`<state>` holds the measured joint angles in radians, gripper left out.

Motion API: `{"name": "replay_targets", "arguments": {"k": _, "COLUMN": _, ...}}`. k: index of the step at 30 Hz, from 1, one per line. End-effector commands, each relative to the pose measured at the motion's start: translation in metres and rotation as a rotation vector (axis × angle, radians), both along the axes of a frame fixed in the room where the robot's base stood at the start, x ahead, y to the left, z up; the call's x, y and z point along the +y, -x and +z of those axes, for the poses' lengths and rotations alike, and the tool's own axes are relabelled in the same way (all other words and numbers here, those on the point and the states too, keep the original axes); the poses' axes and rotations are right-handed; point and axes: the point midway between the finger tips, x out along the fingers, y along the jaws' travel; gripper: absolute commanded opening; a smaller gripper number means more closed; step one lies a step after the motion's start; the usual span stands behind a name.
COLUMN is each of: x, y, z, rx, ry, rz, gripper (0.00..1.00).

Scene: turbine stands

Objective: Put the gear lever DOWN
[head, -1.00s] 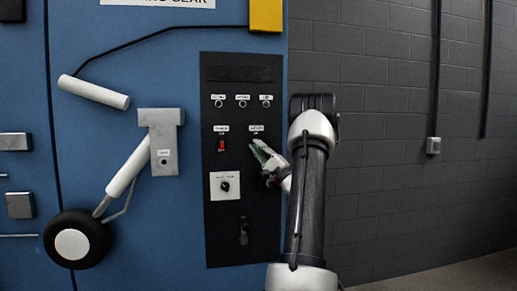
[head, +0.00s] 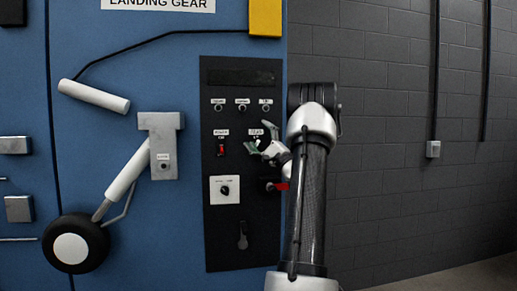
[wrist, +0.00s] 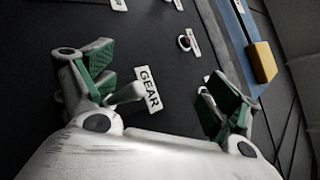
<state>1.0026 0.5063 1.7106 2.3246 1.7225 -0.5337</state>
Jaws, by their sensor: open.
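My gripper (wrist: 162,90) is open, with one green-padded finger on each side of the lever. The lever lies closer to the left finger; I cannot tell whether they touch. In the head view my gripper (head: 264,149) is at the black control panel (head: 222,120), just below a small white label (head: 256,131), and mostly hides the lever. Whether the lever points up or down is unclear.
A red switch (head: 221,149) and a white plate with a black knob (head: 225,189) lie left of my gripper. A red handle (head: 281,186) sticks out below it. A dark lever (head: 243,237) is lower on the panel. A grey block wall (head: 385,130) stands right.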

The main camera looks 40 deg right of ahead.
Motion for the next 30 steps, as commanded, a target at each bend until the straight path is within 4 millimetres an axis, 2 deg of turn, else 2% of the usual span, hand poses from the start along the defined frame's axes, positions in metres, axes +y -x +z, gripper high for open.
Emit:
{"name": "replay_targets", "arguments": {"k": 1, "x": 0.001, "y": 0.002, "z": 0.024, "rx": -0.030, "ry": 0.020, "rz": -0.006, "gripper": 0.79}}
{"name": "replay_targets", "arguments": {"k": 6, "x": 0.000, "y": 0.002, "z": 0.039, "rx": -0.028, "ry": 0.018, "rz": -0.008, "gripper": 0.81}}
{"name": "replay_targets", "arguments": {"k": 17, "x": 0.002, "y": 0.003, "z": 0.038, "rx": -0.017, "ry": 0.018, "rz": -0.002, "gripper": 0.80}}
{"name": "replay_targets", "arguments": {"k": 30, "x": 0.002, "y": 0.033, "z": 0.037, "rx": -0.016, "ry": 0.017, "rz": -0.003, "gripper": 0.77}}
